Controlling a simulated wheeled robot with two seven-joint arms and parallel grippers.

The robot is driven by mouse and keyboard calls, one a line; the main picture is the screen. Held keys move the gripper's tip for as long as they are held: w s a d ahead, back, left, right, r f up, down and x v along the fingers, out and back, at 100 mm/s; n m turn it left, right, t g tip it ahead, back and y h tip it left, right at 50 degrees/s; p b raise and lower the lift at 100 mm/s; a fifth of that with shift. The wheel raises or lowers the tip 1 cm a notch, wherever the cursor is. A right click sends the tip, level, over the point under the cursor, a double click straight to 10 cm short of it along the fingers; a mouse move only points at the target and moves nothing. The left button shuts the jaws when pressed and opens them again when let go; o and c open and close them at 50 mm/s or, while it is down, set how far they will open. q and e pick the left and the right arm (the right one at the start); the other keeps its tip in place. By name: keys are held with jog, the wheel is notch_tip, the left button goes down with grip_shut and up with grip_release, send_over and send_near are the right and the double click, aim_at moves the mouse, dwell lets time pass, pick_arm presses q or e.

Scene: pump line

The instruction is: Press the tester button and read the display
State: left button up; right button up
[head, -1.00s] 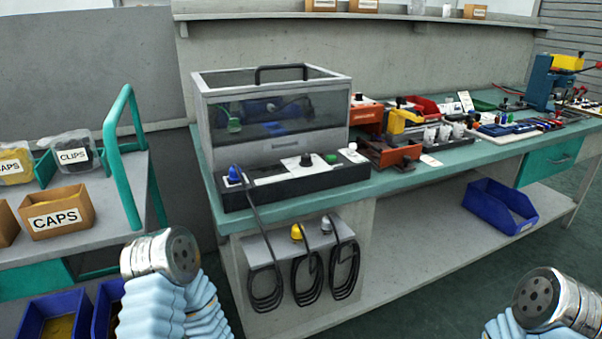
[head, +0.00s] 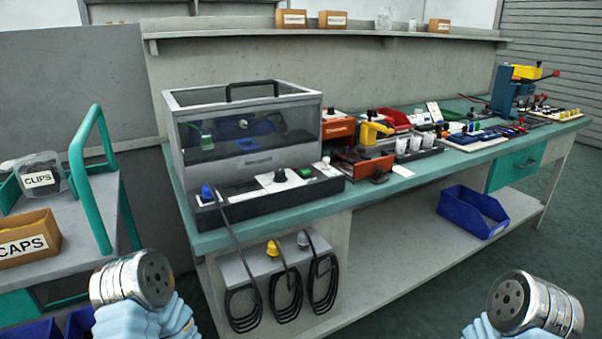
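The tester is a grey box with a clear hood (head: 245,130) and a black handle, on the left end of the green bench. A dark control strip (head: 325,187) runs along its front. On it are a blue plug (head: 207,192) with a black cable, a white plate (head: 272,185) with a black knob (head: 280,175), and a green button (head: 306,172). I cannot make out a lit display or any reading. Two round metal ends of my arms show at the bottom left and bottom right, apart from the bench. No gripper fingers show.
Yellow and grey plugs with coiled black cables (head: 284,297) hang below the bench front. Orange fixtures (head: 338,127) and white cups stand right of the tester. A blue bin (head: 473,211) sits on the lower shelf. A cart with a CAPS box (head: 28,241) stands left.

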dwell(0.4)
pick_arm(q)
grip_shut()
dwell(1.5)
